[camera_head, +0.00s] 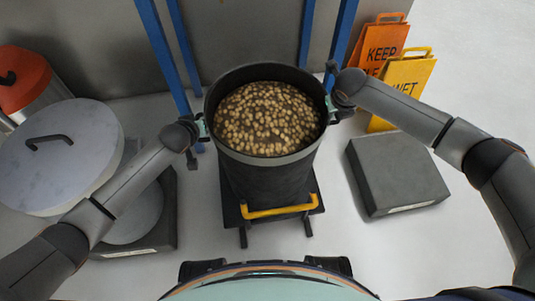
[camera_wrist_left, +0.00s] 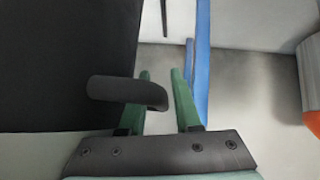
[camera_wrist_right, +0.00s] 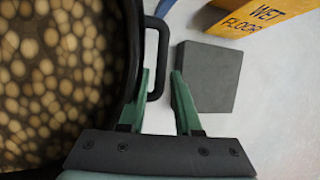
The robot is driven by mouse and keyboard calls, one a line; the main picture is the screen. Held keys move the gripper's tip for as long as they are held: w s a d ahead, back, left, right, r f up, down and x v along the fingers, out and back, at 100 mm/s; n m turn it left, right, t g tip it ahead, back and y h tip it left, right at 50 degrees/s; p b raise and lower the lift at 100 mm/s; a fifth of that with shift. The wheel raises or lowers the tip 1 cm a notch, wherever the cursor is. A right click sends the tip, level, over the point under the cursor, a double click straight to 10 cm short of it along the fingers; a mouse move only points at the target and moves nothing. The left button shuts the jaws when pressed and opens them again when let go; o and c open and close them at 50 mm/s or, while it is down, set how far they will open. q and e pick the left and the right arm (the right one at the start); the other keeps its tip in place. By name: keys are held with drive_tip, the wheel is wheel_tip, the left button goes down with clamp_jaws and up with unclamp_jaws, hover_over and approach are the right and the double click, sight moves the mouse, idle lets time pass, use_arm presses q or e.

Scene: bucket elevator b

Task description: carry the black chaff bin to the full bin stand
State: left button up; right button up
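The black chaff bin (camera_head: 268,172) stands upright in the middle of the head view, filled with tan, round pieces. It rests on a low dark base (camera_head: 232,212) with a yellow bar at the front. My left gripper (camera_head: 201,129) is at its left side; in the left wrist view the open fingers have the end of a dark handle (camera_wrist_left: 120,90) between them. My right gripper (camera_head: 331,106) is at its right side; in the right wrist view the open fingers have part of a loop handle (camera_wrist_right: 160,60) between them. A low dark grey square stand (camera_head: 400,172) at right is empty.
An orange-lidded bin (camera_head: 22,78) is far left. Blue posts (camera_head: 165,55) rise behind. Orange (camera_head: 383,45) and yellow (camera_head: 405,85) floor signs stand behind the empty stand.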

use_arm(q)
drive_tip(key=shift+c, duration=0.4)
use_arm(e)
drive_tip(key=shift+c, duration=0.4)
use_arm(q)
clamp_jaws()
use_arm(e)
clamp_jaws()
use_arm(q)
drive_tip(key=shift+w+r, duration=0.1)
drive_tip(key=shift+r, duration=0.15)
use_arm(e)
drive_tip(key=shift+w+r, duration=0.1)
drive_tip(key=shift+r, duration=0.2)
